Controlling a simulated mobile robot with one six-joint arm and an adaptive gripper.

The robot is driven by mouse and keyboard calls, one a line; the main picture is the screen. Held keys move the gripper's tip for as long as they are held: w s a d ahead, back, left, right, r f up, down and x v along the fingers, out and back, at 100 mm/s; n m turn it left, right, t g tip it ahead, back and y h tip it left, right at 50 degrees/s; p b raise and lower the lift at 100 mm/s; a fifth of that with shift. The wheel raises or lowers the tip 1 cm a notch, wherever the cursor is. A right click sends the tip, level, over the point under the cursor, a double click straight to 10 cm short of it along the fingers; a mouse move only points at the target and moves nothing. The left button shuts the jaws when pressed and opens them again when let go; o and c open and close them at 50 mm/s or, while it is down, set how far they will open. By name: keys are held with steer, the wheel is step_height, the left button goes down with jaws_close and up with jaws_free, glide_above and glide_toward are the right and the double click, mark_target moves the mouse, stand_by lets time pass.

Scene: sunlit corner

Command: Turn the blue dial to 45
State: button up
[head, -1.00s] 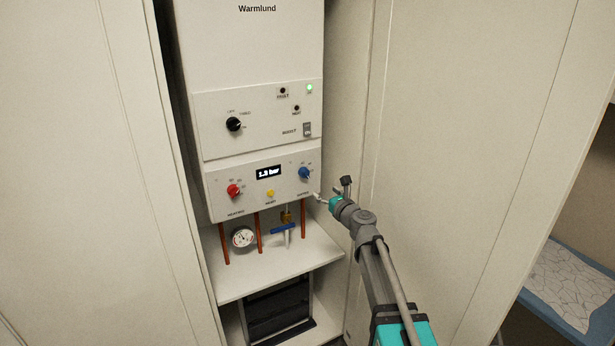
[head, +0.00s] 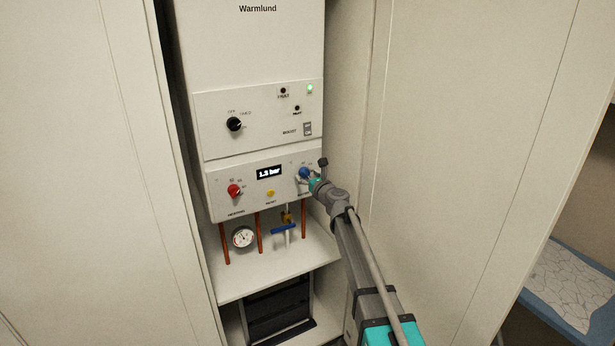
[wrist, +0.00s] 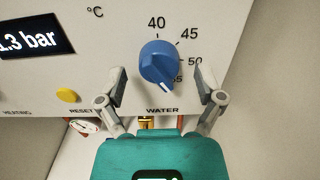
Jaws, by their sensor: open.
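The blue dial (wrist: 158,62) sits on the lower boiler panel above the word WATER, with marks 40, 45, 50 and a partly hidden one ending in 5 around its upper and right sides. Its pale pointer mark faces down and slightly right, below the partly hidden mark. The dial also shows in the head view (head: 304,173), partly behind my gripper (head: 311,181). In the wrist view my gripper (wrist: 164,84) is open, with one finger on each side of the dial. I cannot tell whether either finger touches it.
A red dial (head: 234,190), a yellow reset button (head: 270,194) and a display (head: 269,172) reading 1.3 bar share the panel. A black dial (head: 234,124) is above. Copper pipes, a gauge (head: 243,237) and a blue-handled valve (head: 284,229) are below. A cupboard wall stands close right.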

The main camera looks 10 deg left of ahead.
steer(key=shift+w+a, duration=0.15)
steer(key=shift+w, duration=0.05)
steer(key=c, duration=1.1)
steer(key=shift+c, duration=0.2)
